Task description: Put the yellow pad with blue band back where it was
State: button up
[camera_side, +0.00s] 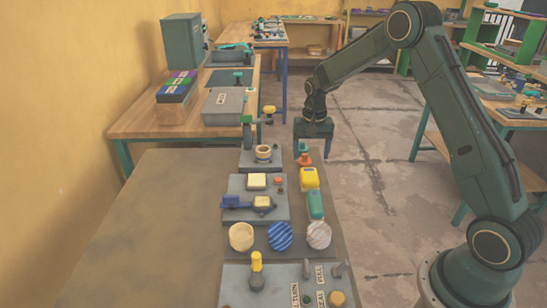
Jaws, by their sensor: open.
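My gripper (313,141) hangs at the back right end of the near table, its fingers pointing down, apart and with nothing seen between them. A small green and orange piece (304,156) stands just below and in front of it. A pale yellow square pad (256,181) lies on a grey plate fixture. A second small yellow piece (262,202) sits at a blue slide or clamp (235,202) on the same fixture. A yellow block (309,179) stands to the right, beside a green one (315,205). At this size I cannot tell which yellow piece bears a blue band.
Three round pieces, cream (241,236), blue striped (280,236) and grey striped (319,235), stand in a row. A grey panel (235,285) with knobs and labels lies in front. A stand with a ring (263,153) is behind. The table's left side (160,220) is clear.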

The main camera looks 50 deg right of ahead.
jog(key=shift+r, duration=1.85)
jog(key=s+a+r+n+t, duration=0.1)
jog(key=s+a+r+n, duration=0.1)
jog(key=s+a+r, duration=0.5)
jog(key=s+a+r+n+t, duration=0.2)
jog(key=s+r, duration=0.4)
jog(key=r, duration=0.4)
jog(key=s+a+n+t, duration=0.1)
jog(key=s+a+n, duration=0.1)
jog(key=s, duration=0.7)
jog(key=s+a+r+n+t, duration=0.1)
jog(key=s+a+n, duration=0.2)
jog(key=s, duration=0.6)
jog(key=shift+a+r+t, duration=0.15)
jog(key=shift+a+t, duration=0.15)
jog(key=shift+a, duration=0.25)
